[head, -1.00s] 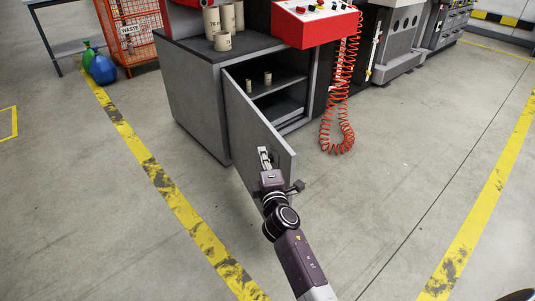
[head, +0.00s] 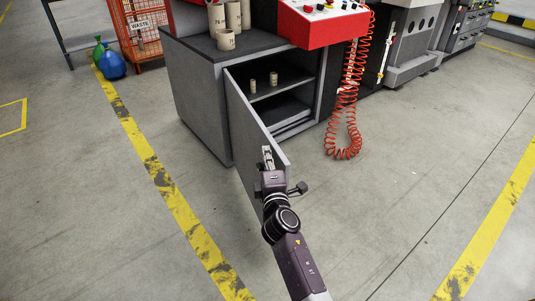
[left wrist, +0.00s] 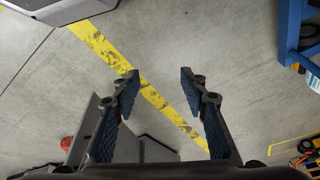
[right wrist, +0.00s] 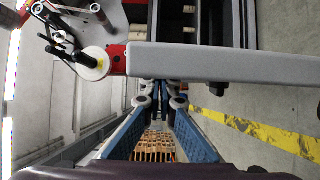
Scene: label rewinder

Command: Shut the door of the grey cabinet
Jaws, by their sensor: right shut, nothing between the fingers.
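The grey cabinet (head: 198,108) stands at the upper middle of the head view. Its door (head: 248,125) is wide open, hinged on the left side of the opening and swung out towards me. My right gripper (head: 267,152) is shut and empty at the door's free end, on the outer side. In the right wrist view its closed fingertips (right wrist: 162,88) lie close to the long grey door edge (right wrist: 225,62); I cannot tell whether they touch. My left gripper (left wrist: 160,85) is open and empty over the floor, seen only in the left wrist view.
Cardboard cores (head: 234,15) stand on the cabinet top, and two small ones (head: 273,78) stand inside. A red control box (head: 322,22) and a coiled orange hose (head: 343,140) are to the right. The floor on both sides of my right arm is clear.

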